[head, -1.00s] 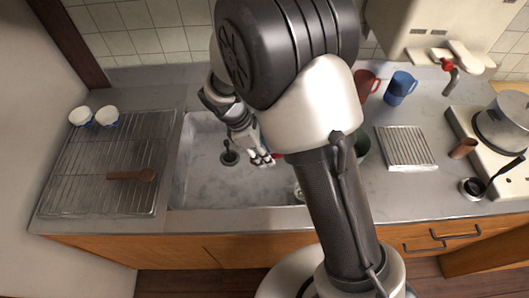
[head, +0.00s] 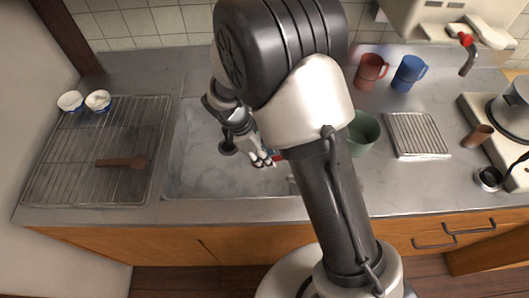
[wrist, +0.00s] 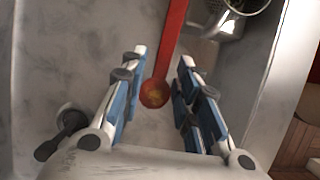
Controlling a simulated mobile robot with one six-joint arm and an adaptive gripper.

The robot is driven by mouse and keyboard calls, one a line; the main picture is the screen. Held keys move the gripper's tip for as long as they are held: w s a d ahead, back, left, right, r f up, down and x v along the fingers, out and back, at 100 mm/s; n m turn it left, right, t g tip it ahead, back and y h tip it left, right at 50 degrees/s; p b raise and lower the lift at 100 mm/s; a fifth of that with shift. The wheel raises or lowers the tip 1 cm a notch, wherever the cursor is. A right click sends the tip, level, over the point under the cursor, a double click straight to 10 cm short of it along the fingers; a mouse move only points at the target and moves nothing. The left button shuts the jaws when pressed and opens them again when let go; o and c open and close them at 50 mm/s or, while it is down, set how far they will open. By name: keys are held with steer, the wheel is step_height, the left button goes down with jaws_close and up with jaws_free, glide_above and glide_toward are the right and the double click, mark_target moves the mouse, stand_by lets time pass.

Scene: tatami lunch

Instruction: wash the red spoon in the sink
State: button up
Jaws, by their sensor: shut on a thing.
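The red spoon (wrist: 172,45) shows in the wrist view, its bowl between my fingers and its handle running up out of the picture. A yellowish-brown patch shows in the bowl. My gripper (wrist: 158,82) is shut on the spoon. In the head view my gripper (head: 263,160) is over the grey sink (head: 190,180), right of the dark drain (head: 228,146). Only a small red bit of the spoon (head: 279,156) shows there; my arm hides the rest. A tap with a red knob (head: 467,50) is at the upper right.
A wire rack (head: 75,165) left of the sink bears a brown wooden spoon (head: 125,162) and two small bowls (head: 98,100). Right of my arm stand a green cup (head: 363,132), a red mug (head: 370,72), a blue mug (head: 409,73), a ribbed tray (head: 417,136) and a pot (head: 512,105).

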steer(key=shift+f, duration=4.95)
steer(key=shift+a, duration=0.15)
steer(key=shift+a, duration=0.45)
steer(key=shift+r, duration=0.1)
steer(key=shift+r+p, duration=5.6)
steer(key=shift+r, duration=1.6)
steer(key=shift+r, duration=0.1)
steer(key=shift+r+p, duration=1.95)
steer(key=shift+r, duration=0.45)
